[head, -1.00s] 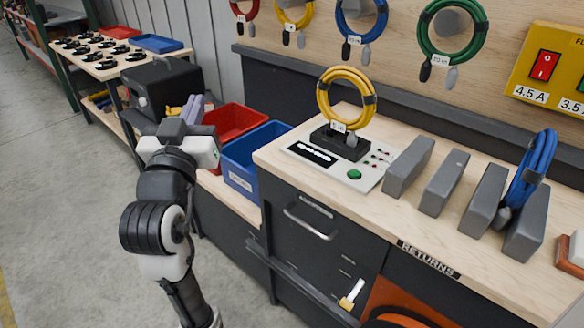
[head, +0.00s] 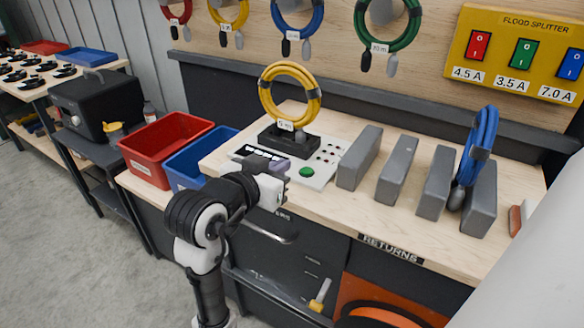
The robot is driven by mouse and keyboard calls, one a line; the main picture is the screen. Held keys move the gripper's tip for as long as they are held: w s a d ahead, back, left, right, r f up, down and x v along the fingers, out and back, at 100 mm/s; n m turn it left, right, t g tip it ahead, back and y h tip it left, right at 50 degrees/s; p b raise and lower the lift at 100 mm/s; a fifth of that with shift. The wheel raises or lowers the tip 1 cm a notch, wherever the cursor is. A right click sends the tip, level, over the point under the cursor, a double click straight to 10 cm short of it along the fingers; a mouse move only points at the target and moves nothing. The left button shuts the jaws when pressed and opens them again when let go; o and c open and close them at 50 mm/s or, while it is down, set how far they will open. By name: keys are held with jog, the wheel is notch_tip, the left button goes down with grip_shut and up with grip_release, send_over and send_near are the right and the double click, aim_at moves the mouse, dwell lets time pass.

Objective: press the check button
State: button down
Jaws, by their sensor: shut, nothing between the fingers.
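The green round button (head: 306,172) sits on the front right of a pale tester panel (head: 321,176) on the wooden bench. It is plainly visible. A yellow coiled cable (head: 263,98) stands upright in the black holder (head: 306,147) at the back of the panel. My gripper (head: 272,166) is just left of the green button in the head view, over or in front of the panel's front left part. Its fingers are shut and empty. Its height above the panel and any contact are hard to tell. It hides part of the panel's left side.
Several grey upright dividers (head: 359,157) stand right of the panel, with a blue coiled cable (head: 479,145) among them. Coiled cables hang behind, beside a yellow switch box (head: 516,52).

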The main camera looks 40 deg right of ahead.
jog(key=p, duration=0.1)
send_over(301, 179)
jog(key=shift+s+a+f, duration=0.1)
jog(key=shift+a+f, duration=0.05)
jog(key=shift+f, duration=0.35)
jog(key=shift+s+a+f, duration=0.1)
jog(key=shift+a+f, duration=0.05)
jog(key=shift+f, duration=0.35)
jog(key=f, duration=0.3)
jog(key=shift+w+d, duration=0.2)
jog(key=shift+d, duration=0.2)
jog(key=shift+f, duration=0.65)
jog(key=shift+f, duration=0.15)
